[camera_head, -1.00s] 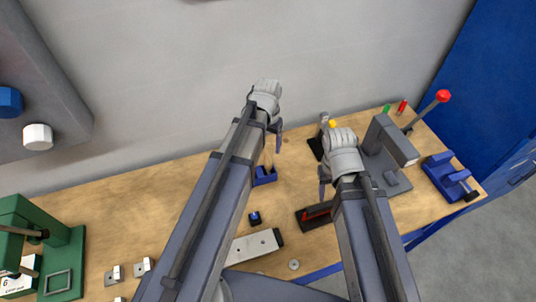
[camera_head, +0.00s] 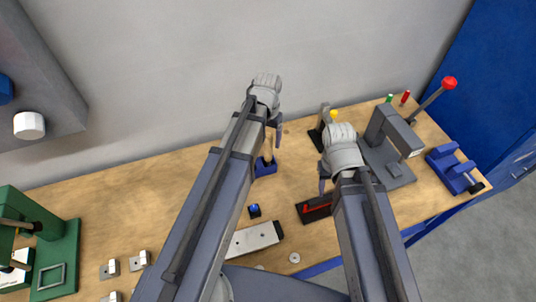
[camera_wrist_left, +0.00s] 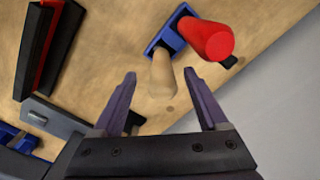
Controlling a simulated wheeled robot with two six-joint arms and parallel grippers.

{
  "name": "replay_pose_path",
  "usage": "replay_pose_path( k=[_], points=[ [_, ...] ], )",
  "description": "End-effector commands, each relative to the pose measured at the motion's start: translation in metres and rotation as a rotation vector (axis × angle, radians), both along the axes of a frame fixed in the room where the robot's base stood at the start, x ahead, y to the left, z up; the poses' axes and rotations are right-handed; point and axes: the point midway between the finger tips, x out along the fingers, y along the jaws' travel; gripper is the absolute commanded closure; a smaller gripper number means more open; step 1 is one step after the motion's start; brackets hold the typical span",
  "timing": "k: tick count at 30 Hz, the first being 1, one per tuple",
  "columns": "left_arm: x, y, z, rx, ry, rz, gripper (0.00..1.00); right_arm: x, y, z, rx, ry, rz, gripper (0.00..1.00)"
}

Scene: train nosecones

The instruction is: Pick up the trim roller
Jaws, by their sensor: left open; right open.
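A blue holder (camera_head: 265,168) stands on the wooden bench with a pale wooden handle (camera_head: 267,152) upright in it. I cannot tell for sure whether this handle is the trim roller. In the left wrist view the wooden handle (camera_wrist_left: 163,78) shows between the fingers of my left gripper (camera_wrist_left: 160,75), which is open and empty. A red cylindrical handle (camera_wrist_left: 207,38) stands beside it at the blue holder (camera_wrist_left: 165,38). In the head view my left gripper (camera_head: 277,135) is above the holder and hides the red handle. My right gripper (camera_head: 323,182) is open, its jaws partly hidden.
A black tray with a red strip (camera_head: 316,208) lies below my right gripper. A grey press with a red-knobbed lever (camera_head: 393,165) and a blue vise (camera_head: 455,168) stand at the right. A metal bar (camera_head: 250,239) lies in front. A green press (camera_head: 55,255) is at the left.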

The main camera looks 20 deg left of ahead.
Motion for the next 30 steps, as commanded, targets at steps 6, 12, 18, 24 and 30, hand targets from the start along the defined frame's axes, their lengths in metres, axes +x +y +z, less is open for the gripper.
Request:
replay_pose_path(
  k=[6, 12, 18, 24, 30],
  points=[
    [0.008, 0.001, -0.032, 0.000, 0.000, 0.000, 0.24, 0.000, 0.000, -0.032, -0.001, 0.000, 0.006, 0.50],
    [0.007, 0.001, -0.046, 0.000, 0.000, 0.000, 0.24, 0.000, 0.000, -0.046, -0.002, 0.000, 0.008, 0.50],
    [0.007, 0.001, -0.044, 0.000, 0.000, 0.000, 0.24, 0.000, 0.000, -0.044, -0.002, 0.000, 0.008, 0.50],
    [0.007, 0.001, -0.044, 0.000, 0.000, 0.000, 0.43, 0.000, 0.000, -0.044, -0.002, 0.000, 0.008, 0.50],
    [0.007, 0.001, -0.044, 0.000, 0.000, 0.000, 0.66, 0.000, 0.000, -0.044, -0.002, 0.000, 0.008, 0.50]
  ],
)
